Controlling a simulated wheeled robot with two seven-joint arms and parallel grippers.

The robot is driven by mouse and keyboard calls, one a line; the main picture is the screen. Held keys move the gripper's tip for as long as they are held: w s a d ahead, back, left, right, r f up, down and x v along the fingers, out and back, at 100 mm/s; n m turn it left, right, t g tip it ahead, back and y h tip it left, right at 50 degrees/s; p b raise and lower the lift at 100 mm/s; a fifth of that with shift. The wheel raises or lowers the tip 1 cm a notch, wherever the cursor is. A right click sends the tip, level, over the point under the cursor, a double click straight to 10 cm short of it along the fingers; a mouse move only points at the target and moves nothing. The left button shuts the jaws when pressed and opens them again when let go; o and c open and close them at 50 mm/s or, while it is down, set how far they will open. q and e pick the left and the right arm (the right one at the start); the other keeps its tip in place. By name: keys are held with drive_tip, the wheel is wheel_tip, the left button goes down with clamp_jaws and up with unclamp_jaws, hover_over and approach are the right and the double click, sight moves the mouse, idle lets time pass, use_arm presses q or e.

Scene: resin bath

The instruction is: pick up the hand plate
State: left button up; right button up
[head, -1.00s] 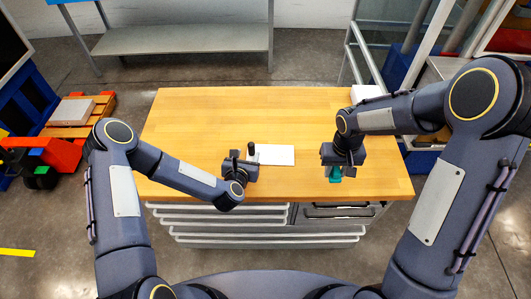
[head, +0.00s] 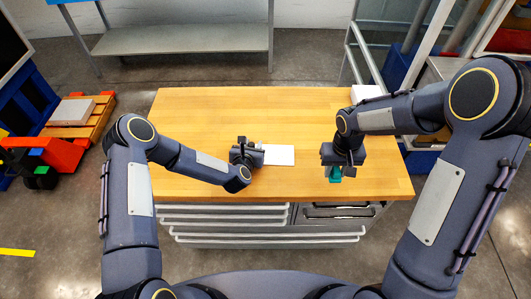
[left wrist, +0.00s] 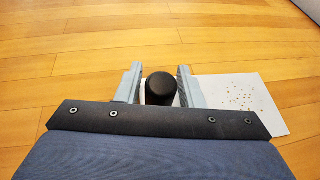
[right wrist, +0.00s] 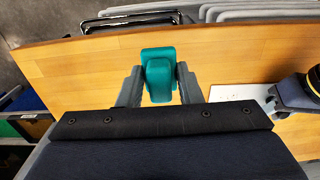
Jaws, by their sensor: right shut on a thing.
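A flat white plate (head: 280,156) with small gold specks lies on the wooden workbench; it also shows in the left wrist view (left wrist: 245,98). A black knob-like handle (left wrist: 161,88) stands upright at its left end, and I take the two together as the hand plate, though I cannot see the join. My left gripper (left wrist: 160,82) is open, with one finger on each side of the handle. The right finger is very close to it. My right gripper (right wrist: 159,78) is shut on a teal thing (right wrist: 157,62) near the bench's front edge.
The workbench (head: 200,115) has drawers (head: 255,218) below its front edge. A white box-like thing (head: 366,93) stands at its back right corner. The bench's back and left are clear. A grey shelf (head: 180,40) stands behind.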

use_arm(q)
clamp_jaws()
drive_tip(key=shift+r, duration=0.1)
wheel_tip(320, 180, up, 8)
wheel_tip(320, 180, down, 8)
drive_tip(key=shift+r, duration=0.1)
idle(0.6)
